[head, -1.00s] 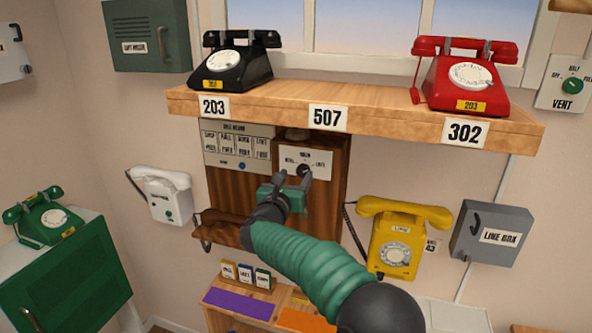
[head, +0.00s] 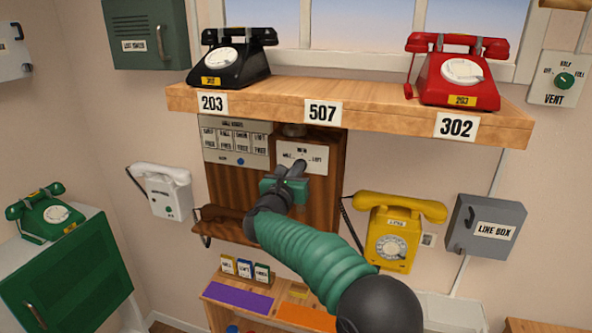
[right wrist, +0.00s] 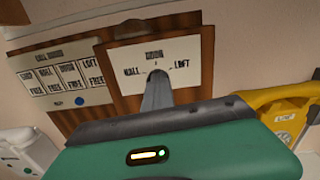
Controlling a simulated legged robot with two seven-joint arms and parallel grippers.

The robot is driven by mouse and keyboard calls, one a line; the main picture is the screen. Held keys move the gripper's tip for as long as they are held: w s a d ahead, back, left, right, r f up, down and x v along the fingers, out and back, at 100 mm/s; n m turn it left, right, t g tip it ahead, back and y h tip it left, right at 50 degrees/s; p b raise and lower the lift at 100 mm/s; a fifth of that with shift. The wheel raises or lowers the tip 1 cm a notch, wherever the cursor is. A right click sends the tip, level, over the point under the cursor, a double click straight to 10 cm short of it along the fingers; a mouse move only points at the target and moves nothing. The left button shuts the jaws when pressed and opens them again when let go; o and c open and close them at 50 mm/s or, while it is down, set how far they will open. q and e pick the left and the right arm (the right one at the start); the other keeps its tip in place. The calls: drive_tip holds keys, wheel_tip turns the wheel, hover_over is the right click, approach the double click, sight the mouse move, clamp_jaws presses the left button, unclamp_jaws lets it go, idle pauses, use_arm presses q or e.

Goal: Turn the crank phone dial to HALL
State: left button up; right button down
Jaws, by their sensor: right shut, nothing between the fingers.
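The crank phone is a brown wooden box (head: 318,193) on the wall under the shelf. Its white dial plate (head: 312,150) also shows in the right wrist view (right wrist: 190,52), with HALL at the left, LOFT at the right and a small unclear word on top. My green right gripper (head: 296,170) is in front of the plate; its grey fingers (right wrist: 157,78) are together, with tips at the plate's middle. They hide the dial knob, so its pointer direction cannot be told. I see nothing held. My left gripper is not in view.
The shelf (head: 390,112) with black (head: 228,66) and red (head: 455,80) phones overhangs the box. A board (head: 238,140) with several labels is left of the plate. A yellow phone (head: 395,225) hangs to the right, a white phone (head: 165,190) to the left.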

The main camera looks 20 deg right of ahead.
drive_tip(key=c, duration=2.1)
unclamp_jaws()
drive_tip(key=shift+d, duration=0.3)
